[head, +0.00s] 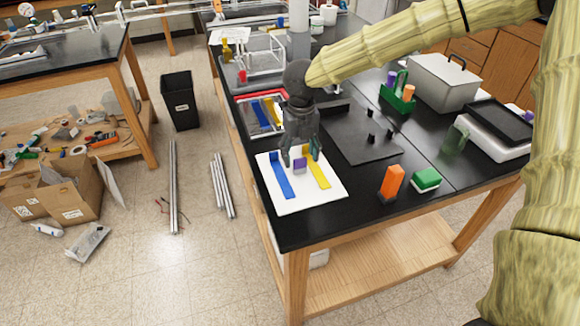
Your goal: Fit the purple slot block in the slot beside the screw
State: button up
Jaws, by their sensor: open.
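The small purple slot block (299,167) is at the white sheet (305,197) near the front left of the black bench. My gripper (300,158) points down over it, with its fingers apart on either side of the block; I cannot tell whether they touch it. A long blue piece (281,178) lies left of the block and a long yellow piece (319,175) lies right of it. The extrusion slot and the screw are too small or hidden to make out.
A dark plate (368,148) with several small black blocks lies right of my gripper. A red-edged tray (247,101) is behind it. An orange bottle (391,183) and a green sponge (426,180) stand near the front edge. A green caddy (397,100) is farther back.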

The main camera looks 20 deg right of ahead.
aim_at(300, 159)
notch_tip(300, 159, down, 4)
jog(key=shift+s+r+p, duration=0.15)
jog(key=shift+r+p, duration=0.1)
jog(key=shift+p, duration=0.05)
jog(key=c, duration=1.2)
jog(key=shift+r+b, duration=0.4)
jog(key=shift+r, duration=0.5)
jog(key=shift+s+r+b, duration=0.25)
jog(key=shift+r+b, duration=0.1)
jog(key=shift+r, duration=0.5)
jog(key=s+a+b, duration=0.1)
jog(key=s, duration=0.4)
jog(key=s+a+r+b, duration=0.1)
jog(key=s, duration=0.4)
jog(key=s+a+b, duration=0.1)
jog(key=s+a, duration=0.1)
jog(key=s, duration=0.2)
jog(key=shift+s+a+r, duration=0.1)
jog(key=shift+s+r, duration=0.2)
jog(key=shift+s, duration=0.1)
